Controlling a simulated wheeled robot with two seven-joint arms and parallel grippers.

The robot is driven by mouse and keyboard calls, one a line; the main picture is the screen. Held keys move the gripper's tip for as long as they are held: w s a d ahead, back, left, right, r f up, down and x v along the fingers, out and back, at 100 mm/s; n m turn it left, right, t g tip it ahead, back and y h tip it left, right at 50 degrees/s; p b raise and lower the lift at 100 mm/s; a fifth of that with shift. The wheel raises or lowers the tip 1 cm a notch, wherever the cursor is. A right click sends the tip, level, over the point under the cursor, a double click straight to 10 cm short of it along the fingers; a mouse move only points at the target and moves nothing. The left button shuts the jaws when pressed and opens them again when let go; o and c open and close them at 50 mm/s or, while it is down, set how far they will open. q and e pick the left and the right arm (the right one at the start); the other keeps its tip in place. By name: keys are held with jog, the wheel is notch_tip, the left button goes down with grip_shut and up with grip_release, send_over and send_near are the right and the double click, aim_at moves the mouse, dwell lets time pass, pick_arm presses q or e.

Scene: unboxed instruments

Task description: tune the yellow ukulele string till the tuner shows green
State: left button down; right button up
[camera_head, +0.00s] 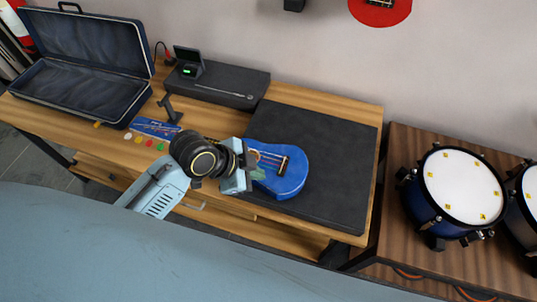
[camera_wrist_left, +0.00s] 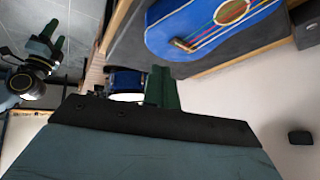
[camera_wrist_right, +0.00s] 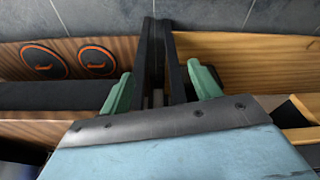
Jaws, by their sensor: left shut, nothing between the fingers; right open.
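The blue ukulele (camera_head: 290,183) lies on a dark mat on the table; its neck end is hidden behind my left arm. Its body, sound hole and coloured strings also show in the left wrist view (camera_wrist_left: 178,30). I cannot clearly single out the yellow string. The tuner (camera_head: 188,67) stands at the back with a small screen lit green. My left gripper (camera_head: 257,173) is over the ukulele's body, its green fingers shut and empty; they also show in the left wrist view (camera_wrist_left: 163,88). My right gripper (camera_wrist_right: 160,90) is open and empty, away from the ukulele.
The tuner stands on a black box (camera_head: 225,90). An open case (camera_head: 75,95) lies at the left. A blue printed card (camera_head: 153,128) and several coloured dots lie on the table. Drums (camera_head: 462,187) stand on the right. The mat (camera_head: 337,160) is bare right of the ukulele.

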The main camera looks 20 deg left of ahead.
pick_arm(q)
jog(key=w+r+m+h, duration=0.1)
jog(key=w+m, duration=0.3)
jog(key=w, duration=0.2)
jog(key=r+m+h, duration=0.1)
jog(key=m, duration=0.1)
send_over(268, 158)
jog(key=a, duration=0.1)
jog(key=shift+s+r+t, duration=0.2)
jog(key=shift+t, duration=0.1)
pick_arm(e)
jog(key=s+d+f+g, duration=0.1)
jog(key=s+d+f, duration=0.1)
jog(key=s+f, duration=1)
jog(key=s, duration=0.3)
jog(key=shift+d+f, duration=0.2)
jog(key=shift+d, duration=0.2)
pick_arm(q)
jog(key=shift+f, duration=0.1)
pick_arm(e)
jog(key=shift+s+f, duration=0.1)
pick_arm(q)
notch_tip(268, 158, down, 9)
jog(key=b, duration=0.7)
jog(key=shift+r, duration=0.2)
pick_arm(e)
notch_tip(268, 158, down, 7)
jog(key=shift+f, duration=0.1)
